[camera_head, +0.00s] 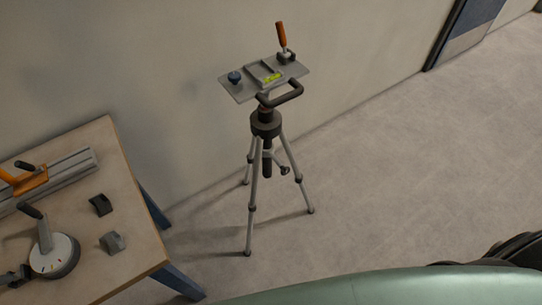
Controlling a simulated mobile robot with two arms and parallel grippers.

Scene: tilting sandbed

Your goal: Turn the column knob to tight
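A tripod with a grey plate on top stands on the floor by the wall. Its dark centre column (266,122) is upright between three spread legs. A small dark knob (285,170) sticks out low on the right side of the column, on a short light arm; it looks like the column knob. Its tight or loose setting cannot be read from here. A dark blue round knob (234,77) sits on the left of the top plate (244,92). Neither of my grippers can be made out in this view, and nothing touches the tripod.
A wooden table (125,215) at the left holds a round dial device (54,257), a metal rail with an orange handle (30,180) and two small dark blocks. A dark loop handle (281,95) and an orange-handled lever (282,36) are on the tripod. Floor to its right is clear.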

